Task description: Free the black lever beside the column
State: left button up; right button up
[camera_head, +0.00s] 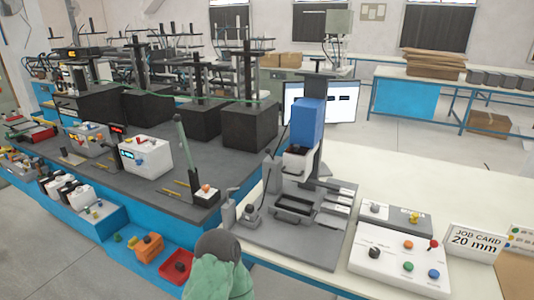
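A dark upright column (317,85) rises behind the blue head (307,122) of a press-like machine on the bench right of centre. A slim dark grey part (318,160) slants beside the column, below the blue head; I cannot tell whether it is the black lever. A dark grey-green lever (184,143) stands nearly upright on a small black box to the left, well apart from the column. What holds either part is too small to see. Neither of my grippers can be made out in this view.
A white control box (400,262) with coloured knobs and a job card (474,241) reading 20 mm stand at right. A red tray (177,267) lies at lower centre. A rounded grey and green shape (218,268) blocks the bottom edge; I cannot tell what it is.

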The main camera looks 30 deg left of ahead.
aim_at(268, 150)
jog(key=i+j+u, duration=0.2)
jog(key=j, duration=0.2)
jog(key=i+j+u, duration=0.2)
jog(key=j, duration=0.15)
jog(key=i+j+u, duration=0.2)
jog(key=i+j, duration=0.05)
jog(key=j, duration=0.1)
